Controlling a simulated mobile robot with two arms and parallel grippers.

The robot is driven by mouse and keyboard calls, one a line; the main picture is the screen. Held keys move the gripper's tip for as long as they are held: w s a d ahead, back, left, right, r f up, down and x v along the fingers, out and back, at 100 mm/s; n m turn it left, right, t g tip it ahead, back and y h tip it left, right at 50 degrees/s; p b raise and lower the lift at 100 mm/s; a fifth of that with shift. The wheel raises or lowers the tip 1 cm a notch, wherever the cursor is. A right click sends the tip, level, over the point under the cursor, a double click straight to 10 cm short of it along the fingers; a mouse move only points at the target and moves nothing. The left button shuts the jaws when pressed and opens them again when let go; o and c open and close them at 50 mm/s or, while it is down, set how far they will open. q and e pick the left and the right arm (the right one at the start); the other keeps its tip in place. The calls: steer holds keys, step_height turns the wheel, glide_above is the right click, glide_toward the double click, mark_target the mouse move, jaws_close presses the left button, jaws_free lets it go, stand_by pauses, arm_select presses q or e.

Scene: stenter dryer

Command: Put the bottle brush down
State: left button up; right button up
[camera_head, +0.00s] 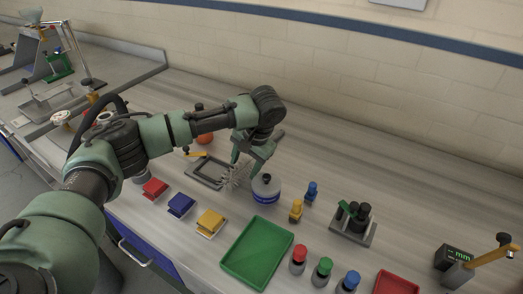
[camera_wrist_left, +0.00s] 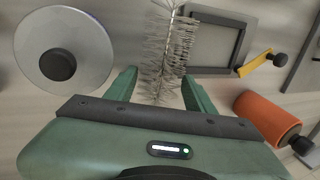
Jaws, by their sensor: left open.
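The bottle brush (camera_head: 236,176) has pale wiry bristles and lies on the bench between a grey square frame and a round lidded pot. It also shows in the left wrist view (camera_wrist_left: 168,45), its bristles reaching down between my fingers. My left gripper (camera_head: 247,158) is above the brush with its jaws open. In the left wrist view the two green fingertips (camera_wrist_left: 160,84) stand apart on either side of the bristles; I cannot tell whether either touches them. The brush's handle end is not clear in either view. My right gripper is out of view.
The grey frame (camera_head: 205,181) lies left of the brush, and the blue-banded pot (camera_head: 266,198) stands close on its right. An orange cylinder (camera_wrist_left: 265,115) is near my gripper. A green tray (camera_head: 257,252) and several colour-capped bottles are in front. The bench behind the pot is clear.

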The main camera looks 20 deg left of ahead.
arm_select(q)
steer(key=c, duration=1.2)
steer(key=shift+o, duration=0.2)
steer(key=shift+r, duration=0.1)
